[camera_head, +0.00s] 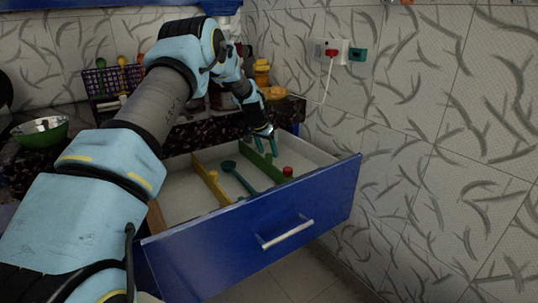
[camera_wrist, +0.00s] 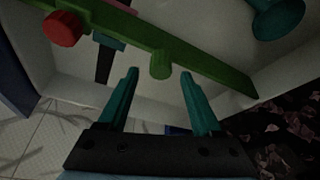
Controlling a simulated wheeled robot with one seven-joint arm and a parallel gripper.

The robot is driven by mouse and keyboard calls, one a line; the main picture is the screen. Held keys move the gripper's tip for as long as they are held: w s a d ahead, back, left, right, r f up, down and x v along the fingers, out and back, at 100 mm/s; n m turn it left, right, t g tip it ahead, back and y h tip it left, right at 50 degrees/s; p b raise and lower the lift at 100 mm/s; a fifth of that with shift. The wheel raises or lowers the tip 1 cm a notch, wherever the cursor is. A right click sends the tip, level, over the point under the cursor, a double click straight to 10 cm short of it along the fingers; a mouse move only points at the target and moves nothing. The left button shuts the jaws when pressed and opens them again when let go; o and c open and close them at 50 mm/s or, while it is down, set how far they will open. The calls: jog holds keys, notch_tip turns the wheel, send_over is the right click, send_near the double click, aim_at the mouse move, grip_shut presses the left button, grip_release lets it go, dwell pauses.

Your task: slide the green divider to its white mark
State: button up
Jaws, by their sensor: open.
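The green divider (camera_head: 262,165) stands in the open drawer, right of the yellow divider (camera_head: 212,187). In the wrist view the green divider (camera_wrist: 205,62) runs slantwise across the picture, with a short green knob (camera_wrist: 160,66) on it. My gripper (camera_head: 265,140) is over the drawer's back right part. In the wrist view my gripper (camera_wrist: 160,76) is open and empty, its two teal fingers apart, with the knob just ahead of and between the tips. Contact cannot be told. I cannot make out the white mark in either view.
A teal ladle (camera_head: 238,178) lies between the yellow and green dividers. A red round knob (camera_head: 287,171) is near the green divider's front end. The blue drawer front (camera_head: 255,235) and the tiled wall (camera_head: 420,150) bound the space. A green bowl (camera_head: 40,132) is on the counter.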

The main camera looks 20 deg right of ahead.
aim_at(269, 154)
jog(key=shift+x, duration=1.55)
grip_shut()
jog(key=shift+a, duration=0.1)
